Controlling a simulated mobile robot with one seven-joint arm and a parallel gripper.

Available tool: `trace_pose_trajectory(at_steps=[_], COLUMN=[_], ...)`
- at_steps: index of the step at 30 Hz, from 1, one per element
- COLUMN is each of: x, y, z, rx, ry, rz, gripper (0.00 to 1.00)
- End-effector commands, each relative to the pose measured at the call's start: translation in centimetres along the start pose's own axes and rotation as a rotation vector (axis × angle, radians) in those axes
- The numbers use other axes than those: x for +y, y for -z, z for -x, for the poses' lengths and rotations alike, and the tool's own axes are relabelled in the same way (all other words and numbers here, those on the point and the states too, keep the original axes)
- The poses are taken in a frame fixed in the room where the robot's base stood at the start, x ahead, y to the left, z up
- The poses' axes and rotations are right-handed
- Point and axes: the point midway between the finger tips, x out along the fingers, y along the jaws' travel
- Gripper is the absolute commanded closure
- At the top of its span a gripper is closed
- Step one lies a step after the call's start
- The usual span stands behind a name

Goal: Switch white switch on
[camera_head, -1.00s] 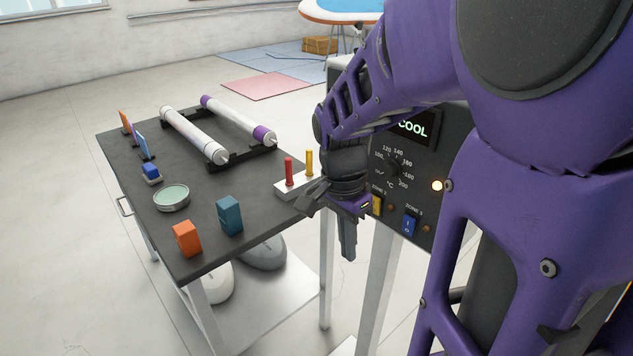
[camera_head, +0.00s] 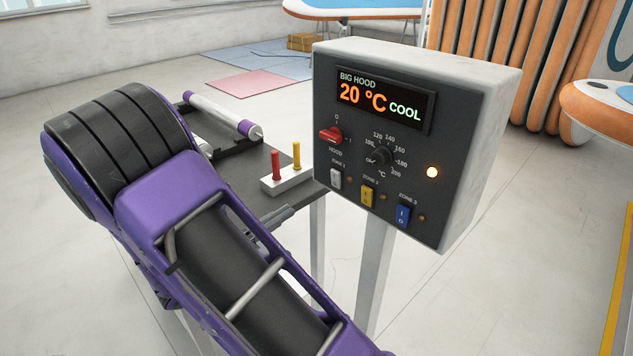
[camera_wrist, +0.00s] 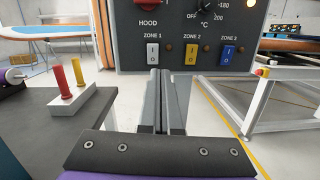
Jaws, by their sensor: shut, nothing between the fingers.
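The white switch (camera_head: 336,179) is on the dark front panel of the control box (camera_head: 462,105), below the red hood knob and under the label ZONE 1. The small lamp beside it looks unlit. It also shows in the wrist view (camera_wrist: 152,54), marked with I and O. My gripper (camera_wrist: 160,73) is shut and empty, its fingers pointing at the panel. The fingertips appear just below the white switch in that view; I cannot tell whether they touch the panel. In the head view my arm hides most of the gripper.
A yellow switch (camera_head: 367,196) and a blue switch (camera_head: 403,215) sit to the right of the white one. A dark table (camera_head: 245,178) stands left of the box, with a white block (camera_head: 288,180) carrying red and yellow handles near its edge.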

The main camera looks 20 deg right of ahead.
Motion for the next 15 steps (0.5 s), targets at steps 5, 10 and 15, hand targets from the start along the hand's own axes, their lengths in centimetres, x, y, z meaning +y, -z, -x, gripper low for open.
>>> trace_pose_trajectory(at_steps=[5,10,15], x=[0.80,0.82,0.80], y=[0.80,0.76,0.75], z=[0.75,0.76,0.56], rx=[-0.015,-0.015,-0.015], ry=[-0.049,-0.050,-0.048], rz=[0.072,0.072,0.070], gripper=[1.00,1.00,1.00])
